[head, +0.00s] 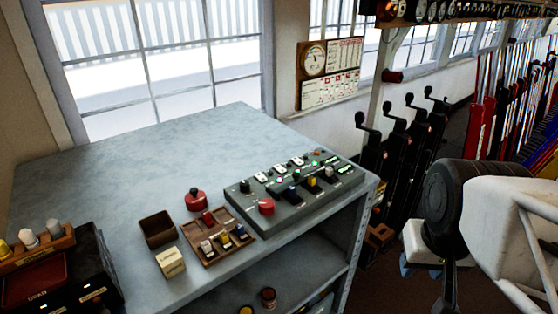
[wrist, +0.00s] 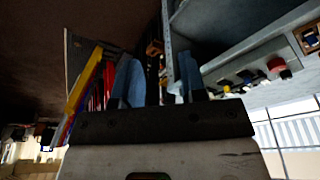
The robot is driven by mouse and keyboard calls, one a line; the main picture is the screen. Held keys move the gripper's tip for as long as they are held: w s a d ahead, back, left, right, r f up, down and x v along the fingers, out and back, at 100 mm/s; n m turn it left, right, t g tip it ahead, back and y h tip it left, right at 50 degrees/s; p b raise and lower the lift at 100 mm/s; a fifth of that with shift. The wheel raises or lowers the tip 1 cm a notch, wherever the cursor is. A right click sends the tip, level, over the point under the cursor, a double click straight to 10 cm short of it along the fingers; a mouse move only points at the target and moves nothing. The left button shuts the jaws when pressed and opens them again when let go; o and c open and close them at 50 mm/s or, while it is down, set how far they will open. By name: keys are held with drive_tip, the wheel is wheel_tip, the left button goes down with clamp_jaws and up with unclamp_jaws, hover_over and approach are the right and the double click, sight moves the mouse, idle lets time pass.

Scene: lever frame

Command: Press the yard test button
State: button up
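A grey-green control panel (head: 292,190) sits on the right part of the desk top, with a red round button (head: 266,206) at its near left corner, a black knob, coloured switches and small lit indicators. A separate red mushroom-shaped button (head: 195,199) stands left of the panel. I cannot read which one is labelled yard test. My gripper shows in the wrist view (wrist: 158,82) with its two blue fingertips apart and nothing between them. In the head view it is low at the right, off the desk's right edge and apart from the panel.
On the desk (head: 110,175) are a brown tray of switches (head: 218,238), a dark open box (head: 158,229), a cream block (head: 171,262) and a black case (head: 75,280). Black crank levers (head: 400,140) stand beyond the desk's right edge. The desk's back left is clear.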

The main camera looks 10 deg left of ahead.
clamp_jaws()
idle(1.5)
